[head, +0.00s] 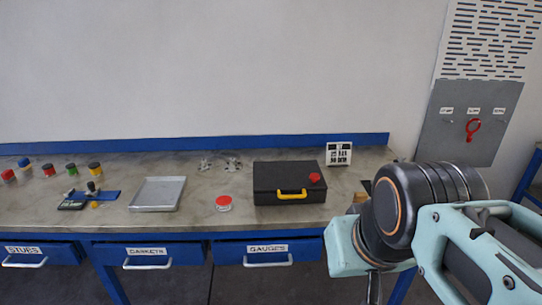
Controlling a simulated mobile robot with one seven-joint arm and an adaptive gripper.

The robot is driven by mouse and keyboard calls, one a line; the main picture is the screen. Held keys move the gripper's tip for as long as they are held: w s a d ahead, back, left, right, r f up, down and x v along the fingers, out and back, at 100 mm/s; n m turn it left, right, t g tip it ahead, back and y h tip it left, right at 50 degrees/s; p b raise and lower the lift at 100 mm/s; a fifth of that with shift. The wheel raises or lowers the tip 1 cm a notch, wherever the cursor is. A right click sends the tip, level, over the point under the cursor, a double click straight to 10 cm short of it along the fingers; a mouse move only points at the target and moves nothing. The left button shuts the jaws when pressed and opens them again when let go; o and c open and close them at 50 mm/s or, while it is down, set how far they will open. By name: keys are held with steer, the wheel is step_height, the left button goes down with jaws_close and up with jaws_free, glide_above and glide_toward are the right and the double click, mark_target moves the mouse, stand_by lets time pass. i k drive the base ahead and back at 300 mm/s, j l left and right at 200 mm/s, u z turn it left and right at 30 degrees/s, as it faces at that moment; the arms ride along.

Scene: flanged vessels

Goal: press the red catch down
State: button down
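A black case (265,181) lies shut on the workbench, right of the middle, with a yellow handle (291,194) on its front. A small red piece, likely the red catch (314,178), sits at the right part of its lid near the front edge. It is too small to tell whether it is up or down. My arm fills the lower right, apart from the case in the picture. I cannot make out my gripper's fingers.
A red-topped round container (223,203) and a metal tray (157,194) stand left of the case. A white panel with dark markings (339,153) stands behind it. A red hook-shaped item (473,129) hangs on the grey board.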

mark_target(314, 177)
steer(key=i+j, duration=0.1)
steer(key=i, duration=0.35)
steer(key=i+j, duration=0.15)
steer(key=i, duration=0.25)
steer(key=i+j, duration=0.1)
steer(key=i, duration=0.35)
steer(key=j, duration=0.55)
steer(key=l, duration=0.55)
steer(key=l+z, duration=0.05)
